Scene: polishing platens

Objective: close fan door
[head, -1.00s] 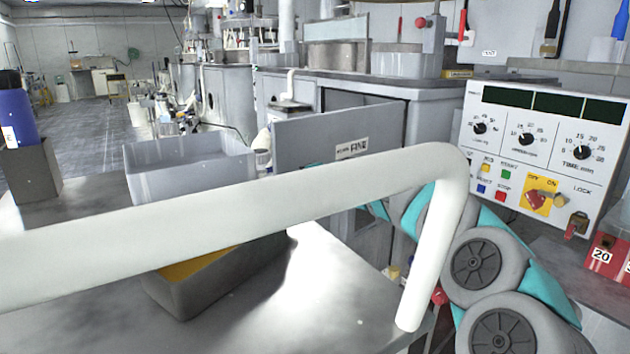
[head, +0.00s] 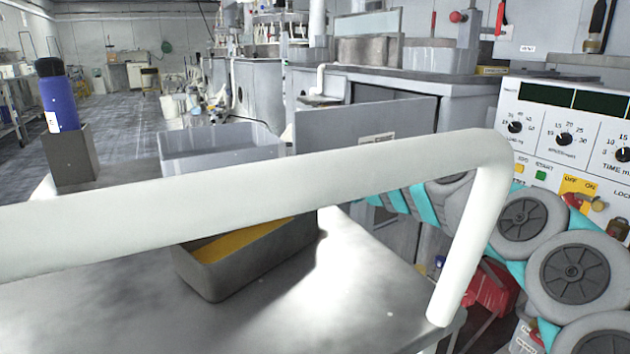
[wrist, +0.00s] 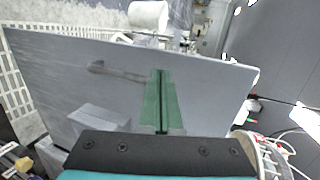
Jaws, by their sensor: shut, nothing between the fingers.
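The fan door, a flat grey panel (head: 345,122) with a white label, stands swung open from the grey cabinet in the head view. A dark gap shows behind its top edge, and the white bar hides its lower part. In the wrist view a broad grey panel (wrist: 75,75) with a handle-like bar, seemingly this door, fills the middle. My gripper (wrist: 162,75) has its green fingers shut together in front of that panel. I cannot tell whether they touch it. In the head view my gripper is hidden; only my grey and teal arm shows.
A white bar (head: 250,182) crosses the near view above a metal table (head: 100,315). On the table are a dark bin (head: 205,278) with yellow inside, a grey tub (head: 190,158) and a blue bottle (head: 60,105) in a holder. A control panel (head: 545,130) stands right.

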